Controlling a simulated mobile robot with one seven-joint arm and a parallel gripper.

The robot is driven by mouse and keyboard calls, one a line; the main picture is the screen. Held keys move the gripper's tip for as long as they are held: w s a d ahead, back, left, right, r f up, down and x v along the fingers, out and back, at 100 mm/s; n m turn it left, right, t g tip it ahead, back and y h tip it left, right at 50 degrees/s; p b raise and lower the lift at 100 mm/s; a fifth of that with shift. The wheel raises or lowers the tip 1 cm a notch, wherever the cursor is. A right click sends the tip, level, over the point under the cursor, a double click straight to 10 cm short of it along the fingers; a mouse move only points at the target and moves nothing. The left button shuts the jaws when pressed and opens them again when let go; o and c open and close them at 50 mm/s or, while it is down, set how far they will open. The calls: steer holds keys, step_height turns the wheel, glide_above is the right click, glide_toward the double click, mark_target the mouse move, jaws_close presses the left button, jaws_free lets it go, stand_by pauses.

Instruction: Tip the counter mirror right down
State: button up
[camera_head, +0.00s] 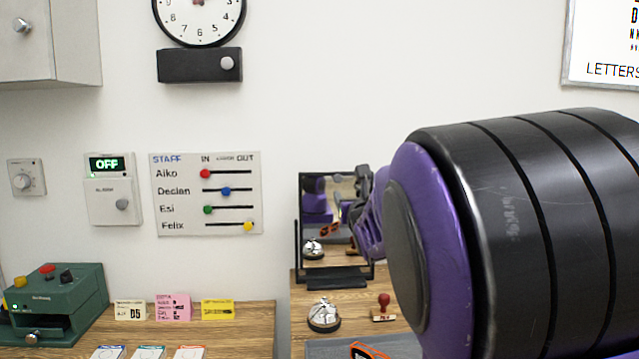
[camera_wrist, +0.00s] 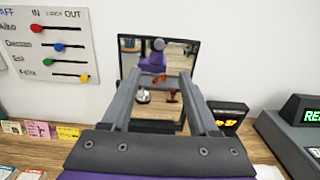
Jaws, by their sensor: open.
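The counter mirror (camera_head: 325,222) is a black-framed rectangular glass on a dark base, standing near upright on the wooden counter against the wall. Its right edge is partly hidden by my arm in the head view. In the wrist view the mirror (camera_wrist: 145,62) is straight ahead, and its glass reflects my purple arm, a bell and a stamp. My gripper (camera_wrist: 158,78) is open, its two grey fingers pointing at the mirror with nothing between them. The fingers overlap the lower sides of the mirror in that view; I cannot tell whether they touch it.
A bell (camera_head: 323,316), a red stamp (camera_head: 383,307) and a dark mat (camera_head: 325,349) lie in front of the mirror. A black box with orange digits (camera_wrist: 228,116) and a grey terminal (camera_wrist: 290,132) stand to its right. A staff board (camera_head: 205,194) hangs left.

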mark_target(339, 180)
steer(key=w+p, duration=0.3)
steer(key=w, duration=1.3)
steer(key=shift+w, duration=0.2)
jaws_close()
stand_by(0.8)
